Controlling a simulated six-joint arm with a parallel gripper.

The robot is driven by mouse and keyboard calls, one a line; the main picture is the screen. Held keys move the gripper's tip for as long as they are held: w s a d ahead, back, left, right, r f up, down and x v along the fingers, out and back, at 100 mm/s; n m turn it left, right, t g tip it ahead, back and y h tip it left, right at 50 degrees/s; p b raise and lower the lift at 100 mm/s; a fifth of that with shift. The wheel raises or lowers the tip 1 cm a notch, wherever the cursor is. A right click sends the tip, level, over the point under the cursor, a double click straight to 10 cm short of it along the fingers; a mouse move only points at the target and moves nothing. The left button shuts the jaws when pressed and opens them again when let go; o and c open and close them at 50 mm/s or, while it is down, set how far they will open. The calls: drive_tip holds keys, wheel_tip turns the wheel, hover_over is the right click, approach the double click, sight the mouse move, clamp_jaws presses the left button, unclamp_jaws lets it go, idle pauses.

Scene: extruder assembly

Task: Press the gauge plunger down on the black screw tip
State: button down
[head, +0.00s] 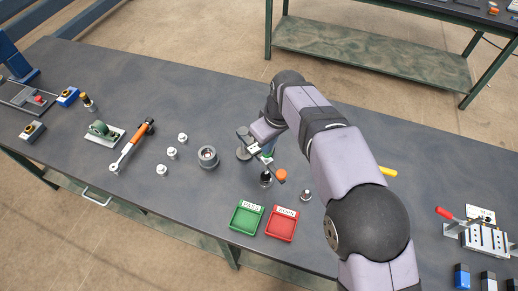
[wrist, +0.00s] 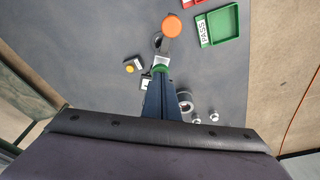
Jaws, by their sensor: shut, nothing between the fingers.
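My gripper (wrist: 162,75) is shut, with its long blue fingers together in the wrist view. In the head view its end (head: 266,154) is low over the middle of the bench, partly hidden by my arm. Just beyond the fingertips is a grey bar with a round orange cap (wrist: 172,25), which I take as part of the gauge; the cap also shows in the head view (head: 281,175). A dark upright piece on a pale base (head: 266,178), likely the black screw, stands beside the cap. Contact between fingertips and plunger cannot be made out.
A green PASS tray (head: 233,227) and a red tray (head: 268,232) lie near the front edge. A grey ring-shaped part (head: 208,156) and several small silver pieces stand to the left, beside an orange-handled wrench (head: 131,146). A metal fixture (head: 483,238) is at right.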

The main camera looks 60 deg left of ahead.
drive_tip(key=shift+r, duration=0.1)
idle(0.6)
wheel_tip(320, 180, up, 10)
drive_tip(key=p, duration=0.8)
idle(0.3)
idle(0.4)
